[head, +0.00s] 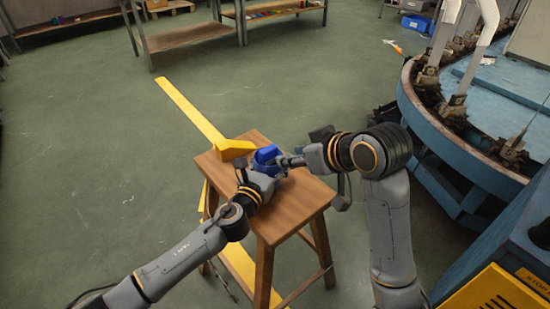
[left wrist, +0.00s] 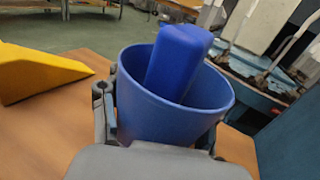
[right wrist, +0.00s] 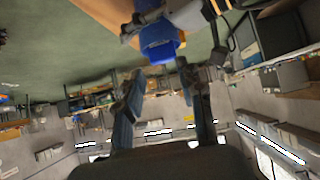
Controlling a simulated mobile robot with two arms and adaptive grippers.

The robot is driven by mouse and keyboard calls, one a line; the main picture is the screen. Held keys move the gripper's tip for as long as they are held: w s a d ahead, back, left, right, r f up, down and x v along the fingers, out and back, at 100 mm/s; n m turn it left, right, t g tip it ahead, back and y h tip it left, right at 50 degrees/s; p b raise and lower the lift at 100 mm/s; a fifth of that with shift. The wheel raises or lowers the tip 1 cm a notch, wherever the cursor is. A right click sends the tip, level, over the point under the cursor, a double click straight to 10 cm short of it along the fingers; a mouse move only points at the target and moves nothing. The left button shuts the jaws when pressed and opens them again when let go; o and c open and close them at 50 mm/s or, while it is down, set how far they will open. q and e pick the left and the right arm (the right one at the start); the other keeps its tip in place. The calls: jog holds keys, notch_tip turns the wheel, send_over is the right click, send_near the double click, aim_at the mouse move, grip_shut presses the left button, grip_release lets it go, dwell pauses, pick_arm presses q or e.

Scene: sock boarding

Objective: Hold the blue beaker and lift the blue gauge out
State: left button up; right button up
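The blue beaker (head: 270,169) stands on the wooden stool. The blue gauge (head: 266,153) is inside it, tilted, with its upper part above the rim; the left wrist view shows the gauge (left wrist: 180,60) leaning in the beaker (left wrist: 145,105). My left gripper (left wrist: 158,128) has a finger on each side of the beaker wall, apparently closed on it; its contact points are partly hidden. My right gripper (right wrist: 160,82) is open and empty, with the blue gauge (right wrist: 158,36) just beyond its fingertips. In the head view it is right of the gauge.
A yellow wedge (head: 235,149) lies on the stool (head: 295,203) left of the beaker. A round blue machine (head: 445,135) stands to the right. Shelving (head: 190,36) is at the back. Open floor lies to the left.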

jog(key=shift+o, duration=0.5)
jog(key=o, duration=0.6)
jog(key=shift+w+f, duration=0.15)
jog(key=t+y, duration=0.5)
jog(key=t, duration=0.1)
send_near(270, 154)
jog(key=shift+n, duration=0.3)
jog(key=x, duration=0.5)
jog(key=shift+w+d, duration=0.15)
jog(key=shift+w, duration=0.4)
jog(key=x, duration=0.4)
jog(key=shift+s+a, duration=0.15)
jog(key=shift+a, duration=0.25)
jog(key=shift+w+a, duration=0.3)
jog(key=shift+w, duration=0.1)
